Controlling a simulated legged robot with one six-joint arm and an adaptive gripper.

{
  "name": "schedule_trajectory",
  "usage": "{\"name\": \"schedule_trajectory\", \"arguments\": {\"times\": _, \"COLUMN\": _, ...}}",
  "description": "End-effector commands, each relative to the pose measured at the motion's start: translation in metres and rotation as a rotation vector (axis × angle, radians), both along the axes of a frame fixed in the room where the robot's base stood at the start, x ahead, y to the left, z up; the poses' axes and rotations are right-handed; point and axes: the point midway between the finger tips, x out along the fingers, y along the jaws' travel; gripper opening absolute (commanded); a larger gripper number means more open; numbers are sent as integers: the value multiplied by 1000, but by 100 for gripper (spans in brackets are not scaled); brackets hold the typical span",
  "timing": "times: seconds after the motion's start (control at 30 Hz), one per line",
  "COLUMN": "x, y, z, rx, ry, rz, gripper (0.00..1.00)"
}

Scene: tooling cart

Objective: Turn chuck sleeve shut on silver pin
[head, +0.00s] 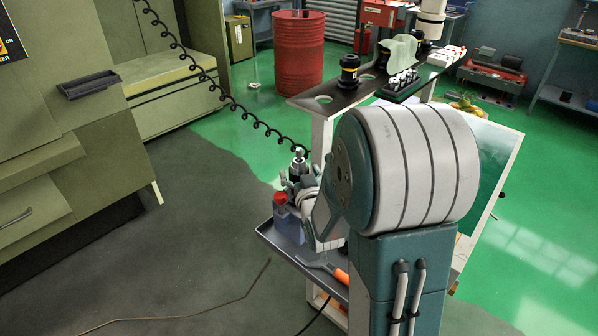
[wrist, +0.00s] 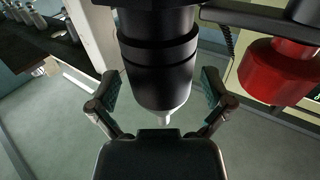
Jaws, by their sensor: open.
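The black chuck sleeve (wrist: 158,65) fills the upper middle of the wrist view as a stepped dark cylinder. The silver pin (wrist: 173,117) shows as a pale tip at its narrow end. In the head view the dark chuck (head: 298,167) stands upright above the cart's tray, with the silver pin (head: 298,151) at its top. My gripper (wrist: 160,88) is open, one finger on each side of the sleeve. Small gaps seem to show beside the sleeve; contact cannot be told. In the head view my gripper is small and partly hidden by my arm.
A red knob-like part (wrist: 275,72) is close on the right in the wrist view; it also shows in the head view (head: 280,198). The cart tray (head: 272,237) holds an orange-handled tool (head: 339,273). The dark upper shelf (head: 310,98) bears black tool holders. A coiled cable (head: 232,103) hangs behind.

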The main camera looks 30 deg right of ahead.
Motion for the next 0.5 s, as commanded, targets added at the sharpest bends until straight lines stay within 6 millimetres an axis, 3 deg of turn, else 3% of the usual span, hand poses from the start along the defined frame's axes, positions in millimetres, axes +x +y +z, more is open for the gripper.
{"name": "schedule_trajectory", "arguments": {"times": 0.23, "x": 0, "y": 0, "z": 17, "rx": -2, "ry": -4, "rz": 1, "gripper": 100}}
{"name": "schedule_trajectory", "arguments": {"times": 0.5, "x": 1, "y": 0, "z": 65, "rx": -2, "ry": -5, "rz": 1, "gripper": 100}}
